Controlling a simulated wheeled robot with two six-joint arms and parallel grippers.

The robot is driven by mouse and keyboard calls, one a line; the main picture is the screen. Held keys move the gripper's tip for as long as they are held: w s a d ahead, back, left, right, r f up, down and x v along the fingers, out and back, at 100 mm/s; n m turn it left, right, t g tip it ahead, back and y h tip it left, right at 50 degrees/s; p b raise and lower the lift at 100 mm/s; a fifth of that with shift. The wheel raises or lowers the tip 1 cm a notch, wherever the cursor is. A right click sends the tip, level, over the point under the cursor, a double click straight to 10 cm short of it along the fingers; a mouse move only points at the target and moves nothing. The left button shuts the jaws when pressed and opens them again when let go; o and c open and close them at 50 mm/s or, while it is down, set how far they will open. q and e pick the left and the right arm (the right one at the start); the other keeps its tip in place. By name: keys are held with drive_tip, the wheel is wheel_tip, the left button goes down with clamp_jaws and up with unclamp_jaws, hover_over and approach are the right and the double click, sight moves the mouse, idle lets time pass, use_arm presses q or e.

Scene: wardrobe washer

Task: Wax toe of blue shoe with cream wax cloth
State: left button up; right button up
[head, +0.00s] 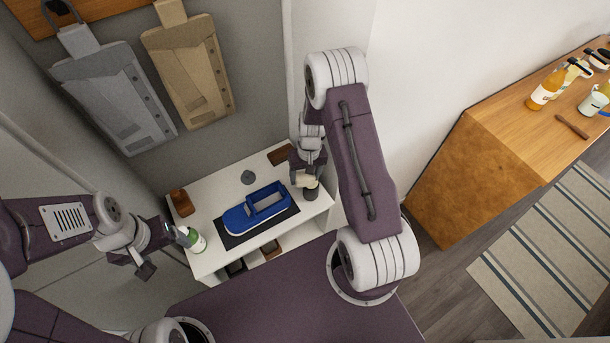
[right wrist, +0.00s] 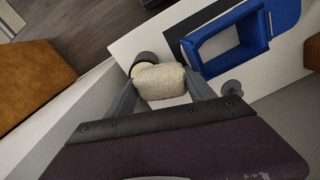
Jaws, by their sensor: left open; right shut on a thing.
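The blue shoe (head: 257,209) lies on a dark mat (head: 233,240) on a white shelf top; its closed toe end points left and its open part is to the right. The shoe's open end also shows in the right wrist view (right wrist: 228,45). My right gripper (head: 303,178) is shut on the cream wax cloth (right wrist: 160,81), which it holds to the right of the shoe, apart from it. A dark round tin (head: 311,193) stands just beside the cloth, partly hidden in the right wrist view. My left gripper (head: 160,254) is open and empty, left of the shelf.
A green-and-white bottle (head: 195,240) stands at the shelf's left front edge, close to my left gripper. A brown block (head: 181,202), a grey round piece (head: 248,177) and a brown brush-like thing (head: 280,155) sit along the back. A wooden cabinet (head: 470,160) is to the right.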

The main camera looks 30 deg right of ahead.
drive_tip(key=shift+w+d+f, duration=0.1)
drive_tip(key=shift+w+d, duration=0.05)
drive_tip(key=shift+d, duration=0.15)
drive_tip(key=shift+s, duration=0.4)
drive_tip(key=shift+w+f, duration=0.15)
drive_tip(key=shift+w, duration=0.05)
use_arm(q)
drive_tip(key=shift+s+d+f+b, duration=0.1)
drive_tip(key=shift+d+f+b, duration=0.15)
drive_tip(key=shift+d+b, duration=0.05)
use_arm(e)
drive_tip(key=shift+f, duration=0.1)
use_arm(q)
drive_tip(key=shift+s, duration=0.1)
use_arm(e)
drive_tip(key=shift+s, duration=0.15)
use_arm(q)
drive_tip(key=shift+a+f, duration=0.1)
drive_tip(key=shift+f, duration=0.15)
use_arm(e)
drive_tip(key=shift+f, duration=0.25)
